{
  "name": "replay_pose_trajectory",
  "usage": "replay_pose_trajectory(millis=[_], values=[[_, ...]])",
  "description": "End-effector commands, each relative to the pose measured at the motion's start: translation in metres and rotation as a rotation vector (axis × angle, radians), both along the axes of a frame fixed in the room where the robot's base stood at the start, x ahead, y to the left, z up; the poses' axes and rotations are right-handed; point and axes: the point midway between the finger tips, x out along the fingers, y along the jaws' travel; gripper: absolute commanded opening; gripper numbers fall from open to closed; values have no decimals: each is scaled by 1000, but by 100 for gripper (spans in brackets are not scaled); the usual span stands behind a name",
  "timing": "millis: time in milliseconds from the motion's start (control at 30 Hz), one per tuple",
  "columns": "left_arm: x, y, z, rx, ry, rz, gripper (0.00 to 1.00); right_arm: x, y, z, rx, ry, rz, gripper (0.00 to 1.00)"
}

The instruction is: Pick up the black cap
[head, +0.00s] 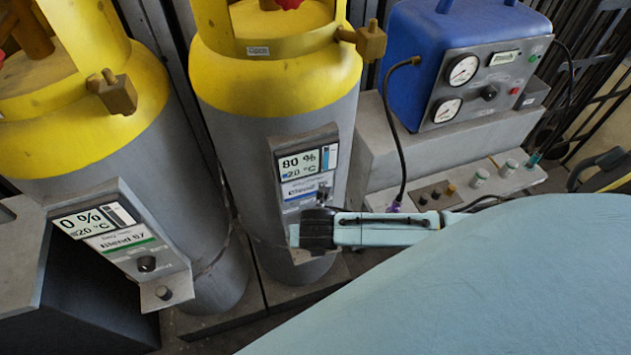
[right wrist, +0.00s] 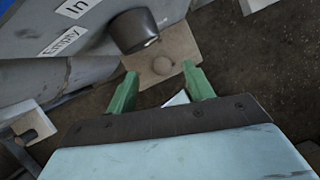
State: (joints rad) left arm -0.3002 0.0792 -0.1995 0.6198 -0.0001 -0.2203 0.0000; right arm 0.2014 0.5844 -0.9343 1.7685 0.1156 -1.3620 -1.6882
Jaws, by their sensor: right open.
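A small dark cap (head: 163,292) sits on the tab under the left cylinder's panel. In the right wrist view a dark round knob or cap (right wrist: 135,30) stands out from a grey panel; I cannot tell which. Below it is a tan tab (right wrist: 178,45) with a small pale round spot. My right gripper (right wrist: 160,80) is open, its green fingers apart with nothing held between them, just short of this tab. In the head view its dark body (head: 318,230) is in front of the middle cylinder's panel, and its fingers are hidden. My left gripper is not in view.
The left panel (head: 115,235) reads 0 %, the middle panel (head: 308,168) 80 %. Grey-and-yellow cylinders (head: 275,100) stand close together. A blue gauge unit (head: 415,50) with a hose stands at the back right. My right arm covers the lower right.

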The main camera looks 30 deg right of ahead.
Motion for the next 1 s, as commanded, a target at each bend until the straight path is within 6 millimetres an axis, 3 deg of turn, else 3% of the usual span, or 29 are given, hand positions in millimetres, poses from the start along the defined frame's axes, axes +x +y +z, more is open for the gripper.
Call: replay_pose_trajectory(millis=[167,467,767,1000], values=[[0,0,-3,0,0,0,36,3,-1,-12,0,0,-1,52],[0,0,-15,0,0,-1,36,10,-7,-53,-1,-1,-2,52],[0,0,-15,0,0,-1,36,12,-7,-57,1,-2,-1,52],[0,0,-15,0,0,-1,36,12,-8,-57,1,-2,-1,22]])
